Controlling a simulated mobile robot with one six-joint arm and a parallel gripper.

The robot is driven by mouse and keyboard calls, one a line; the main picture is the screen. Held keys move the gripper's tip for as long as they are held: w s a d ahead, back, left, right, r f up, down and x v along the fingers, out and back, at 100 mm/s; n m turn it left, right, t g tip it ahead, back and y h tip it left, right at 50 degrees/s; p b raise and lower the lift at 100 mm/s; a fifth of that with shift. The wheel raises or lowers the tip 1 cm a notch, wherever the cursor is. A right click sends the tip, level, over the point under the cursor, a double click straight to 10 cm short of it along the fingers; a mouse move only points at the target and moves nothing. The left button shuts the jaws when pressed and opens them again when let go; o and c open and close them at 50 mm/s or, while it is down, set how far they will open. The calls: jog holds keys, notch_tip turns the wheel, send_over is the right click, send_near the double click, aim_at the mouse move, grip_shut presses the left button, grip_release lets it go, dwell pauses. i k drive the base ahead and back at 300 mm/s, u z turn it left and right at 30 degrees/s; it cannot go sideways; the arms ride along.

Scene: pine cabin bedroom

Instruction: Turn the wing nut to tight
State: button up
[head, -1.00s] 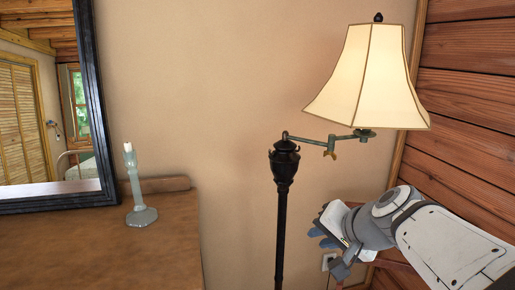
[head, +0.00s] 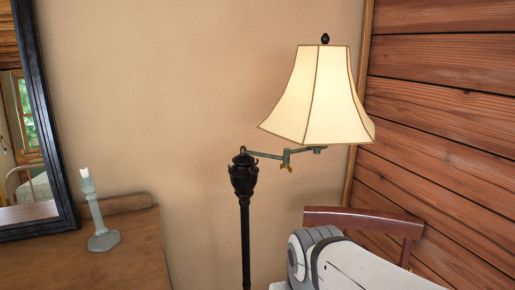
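The wing nut (head: 287,168) is a small brass-coloured piece under the joint of the greenish swing arm (head: 265,154) of the floor lamp. The lamp has a black post (head: 245,235) and a cream shade (head: 320,100), which hangs to the right of the nut. How tight the nut is cannot be made out at this size. My arm is at the bottom right, below the lamp shade and the nut. My gripper is not visible; only a grey and white part of my arm shows.
A wooden dresser (head: 130,255) stands at the left with a pale candlestick (head: 97,215) on it. A dark-framed mirror (head: 55,110) is behind it. A wooden chair back (head: 375,220) is at the right, by the plank wall (head: 450,130). The space left of the lamp post is open.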

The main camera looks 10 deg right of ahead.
aim_at(282, 166)
jog(key=u, duration=0.6)
jog(key=k, duration=1.2)
jog(key=z, duration=0.75)
jog(key=i, duration=1.5)
